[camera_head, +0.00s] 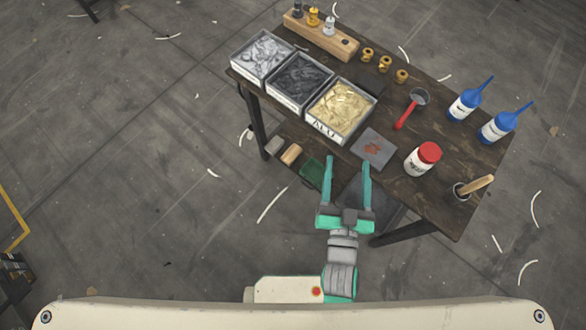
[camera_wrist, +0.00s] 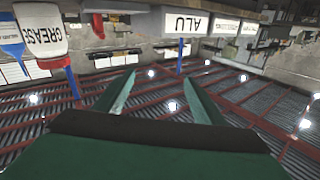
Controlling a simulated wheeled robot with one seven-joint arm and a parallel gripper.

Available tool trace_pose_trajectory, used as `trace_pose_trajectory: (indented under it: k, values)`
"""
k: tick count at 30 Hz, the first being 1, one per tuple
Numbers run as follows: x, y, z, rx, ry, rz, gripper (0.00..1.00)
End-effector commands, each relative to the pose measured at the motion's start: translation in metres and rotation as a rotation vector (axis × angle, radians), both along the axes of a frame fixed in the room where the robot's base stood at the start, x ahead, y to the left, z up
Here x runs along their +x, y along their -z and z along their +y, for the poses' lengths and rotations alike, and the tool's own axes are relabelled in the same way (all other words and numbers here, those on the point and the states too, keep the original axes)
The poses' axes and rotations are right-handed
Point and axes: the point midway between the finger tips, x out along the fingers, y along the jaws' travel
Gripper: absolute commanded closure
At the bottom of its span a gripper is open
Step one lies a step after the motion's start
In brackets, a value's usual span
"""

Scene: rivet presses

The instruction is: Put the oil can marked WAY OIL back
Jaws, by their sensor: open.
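Two blue oil cans with slanted spouts and white labels stand upright at the right of the table, a rear one (camera_head: 463,106) and a front one (camera_head: 497,128). Their labels are too small to read, so I cannot tell which is marked WAY OIL. My gripper (camera_head: 348,166) is open and empty, off the front edge of the table, left of and apart from both cans. In the wrist view the open fingers (camera_wrist: 160,80) show with nothing between them. That view is upside down; part of a blue can (camera_wrist: 12,42) shows at its left edge.
A red-lidded jar (camera_head: 420,161), labelled GREASE in the wrist view (camera_wrist: 38,32), stands between my gripper and the cans.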

Motion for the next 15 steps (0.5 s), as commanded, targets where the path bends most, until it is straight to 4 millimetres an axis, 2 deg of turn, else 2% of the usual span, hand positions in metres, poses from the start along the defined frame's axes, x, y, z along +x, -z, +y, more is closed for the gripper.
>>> trace_pose_trajectory:
  k: [1,6,12,15]
  values:
    - [-0.018,0.012,0.014,-0.014,-0.017,0.039,0.36]
    - [-0.073,0.036,0.063,-0.062,-0.071,0.144,0.36]
    - [-0.127,0.045,0.110,-0.087,-0.113,0.233,0.36]
    - [-0.143,0.044,0.124,-0.094,-0.122,0.257,0.36]
